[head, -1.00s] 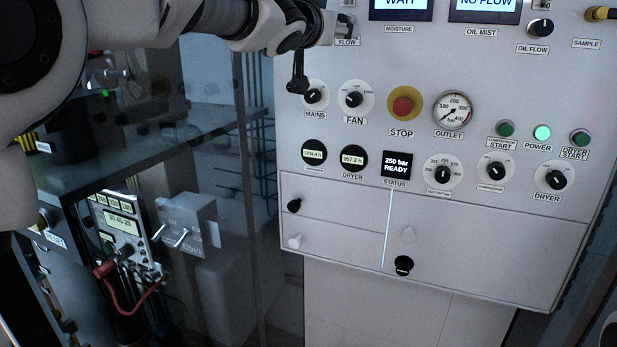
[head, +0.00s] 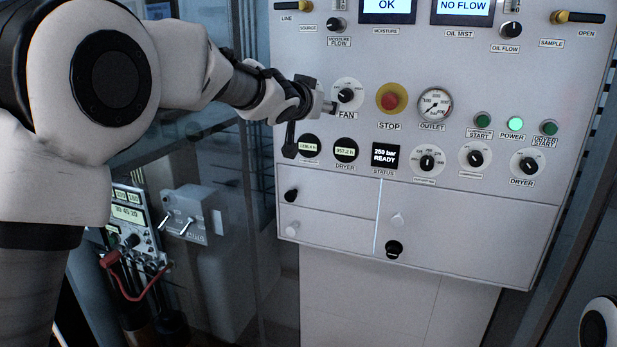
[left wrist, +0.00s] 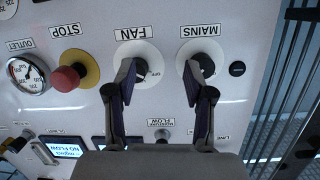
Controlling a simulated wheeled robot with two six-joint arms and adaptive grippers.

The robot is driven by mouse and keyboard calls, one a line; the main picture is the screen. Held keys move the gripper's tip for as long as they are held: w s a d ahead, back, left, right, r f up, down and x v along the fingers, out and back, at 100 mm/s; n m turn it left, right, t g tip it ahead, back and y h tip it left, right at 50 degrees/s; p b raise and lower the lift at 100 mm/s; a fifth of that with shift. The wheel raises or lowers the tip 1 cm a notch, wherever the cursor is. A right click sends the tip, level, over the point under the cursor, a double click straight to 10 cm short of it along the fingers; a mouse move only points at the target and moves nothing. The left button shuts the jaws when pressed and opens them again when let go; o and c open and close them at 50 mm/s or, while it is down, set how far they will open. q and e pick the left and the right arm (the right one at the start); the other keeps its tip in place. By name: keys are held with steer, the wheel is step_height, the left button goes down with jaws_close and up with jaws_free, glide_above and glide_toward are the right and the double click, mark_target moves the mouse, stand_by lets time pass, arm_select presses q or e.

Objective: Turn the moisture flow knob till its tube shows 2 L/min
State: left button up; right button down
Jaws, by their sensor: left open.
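The moisture flow knob (head: 334,25) is a small dark knob above its label at the top left of the white panel. In the left wrist view, which shows the panel upside down, the knob (left wrist: 162,136) is partly visible between the finger bases. The moisture display (head: 388,7) reads OK. My left gripper (head: 325,105) is below the knob, in front of the panel beside the fan knob. Its fingers (left wrist: 162,80) are spread and empty, their tips appearing over the fan and mains knobs. My right gripper is not in view.
The fan knob (head: 346,96), red stop button (head: 389,101) and outlet gauge (head: 435,104) line the panel's middle. The oil flow knob (head: 513,29) is at upper right. My left arm covers the mains knob in the head view. A grey switch box (head: 193,212) stands at lower left.

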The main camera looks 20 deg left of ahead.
arm_select(q)
step_height(320, 180, down, 17)
steer(key=a+n+g, duration=0.1)
steer(key=g, duration=0.2)
steer(key=shift+a+r+y, duration=0.15)
steer(key=shift+a+y, duration=0.15)
steer(key=shift+a, duration=0.1)
steer(key=shift+s, duration=0.1)
